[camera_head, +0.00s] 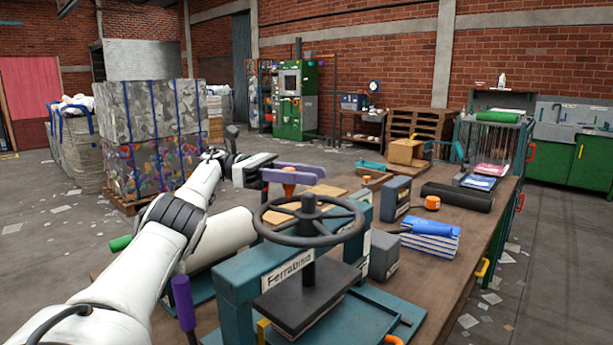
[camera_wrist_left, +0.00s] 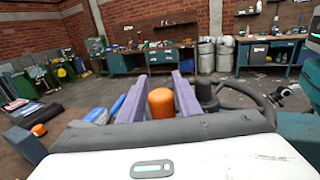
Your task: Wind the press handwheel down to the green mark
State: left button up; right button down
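The press (camera_head: 240,285) is a teal frame labelled "Ferrabiso" at the front of the bench. Its dark handwheel (camera_head: 340,238) sits on an upright screw above a dark plate (camera_head: 305,300). An orange knob (camera_head: 289,178) stands up from the wheel's far rim. My left gripper (camera_head: 295,170) is at this knob, with its purple fingers spread. In the left wrist view the orange knob (camera_wrist_left: 162,103) shows between the two fingers, with gaps beside it; the wheel rim (camera_wrist_left: 252,92) is at right. I cannot make out the green mark. My right gripper is not in view.
Grey blocks (camera_head: 384,255), a blue-and-white stack (camera_head: 432,244) and a black tray (camera_head: 458,196) lie on the bench (camera_head: 480,230) right of the press. A white roll (camera_head: 222,235) lies left of it. A cardboard box (camera_head: 405,151) stands at the bench's far end.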

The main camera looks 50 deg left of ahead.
pick_arm(q)
jog(key=shift+o, duration=0.9)
notch_tip(320, 180, up, 10)
jog(key=p, duration=0.6)
